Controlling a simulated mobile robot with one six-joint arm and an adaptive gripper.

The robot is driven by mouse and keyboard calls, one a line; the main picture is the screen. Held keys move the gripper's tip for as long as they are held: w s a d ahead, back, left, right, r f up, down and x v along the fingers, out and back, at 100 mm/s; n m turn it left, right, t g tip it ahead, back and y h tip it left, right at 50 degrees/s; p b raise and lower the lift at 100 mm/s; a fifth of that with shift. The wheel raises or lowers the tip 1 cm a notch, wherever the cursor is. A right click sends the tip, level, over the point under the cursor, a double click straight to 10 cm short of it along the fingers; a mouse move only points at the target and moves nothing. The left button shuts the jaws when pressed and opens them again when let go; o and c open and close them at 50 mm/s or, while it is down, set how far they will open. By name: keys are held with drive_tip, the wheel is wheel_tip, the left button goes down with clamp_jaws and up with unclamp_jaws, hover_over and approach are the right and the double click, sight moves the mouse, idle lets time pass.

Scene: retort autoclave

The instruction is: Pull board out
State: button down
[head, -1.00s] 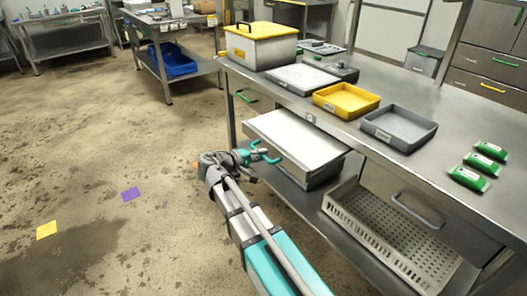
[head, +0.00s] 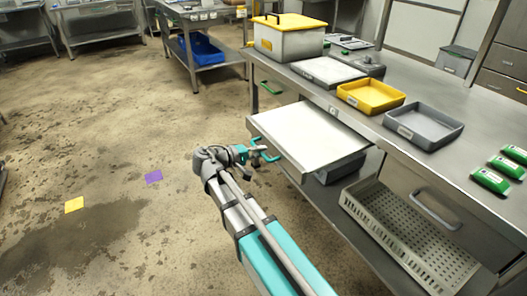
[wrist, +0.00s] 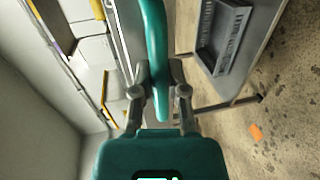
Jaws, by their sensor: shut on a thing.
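The board (head: 312,135) is a pale, flat panel sticking out from under the steel worktop, partly drawn out over the floor. A teal bow handle (head: 268,157) is on its front edge. My gripper (head: 257,151) is shut on this handle at the board's front. In the wrist view, the teal handle (wrist: 154,40) runs between the two grey fingers of my gripper (wrist: 160,78). The board's rear part is hidden under the worktop.
On the worktop (head: 400,160) stand a yellow-lidded box (head: 288,42), a yellow tray (head: 370,96), a grey tray (head: 423,127) and green packs (head: 490,180). A perforated basket (head: 405,240) sits on the shelf below. The floor left of my arm is open, with flat coloured squares (head: 153,176).

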drive_tip(key=shift+w, duration=0.25)
drive_tip(key=c, duration=0.7)
unclamp_jaws()
drive_tip(key=shift+o, duration=0.3)
drive_tip(key=shift+s, duration=0.15)
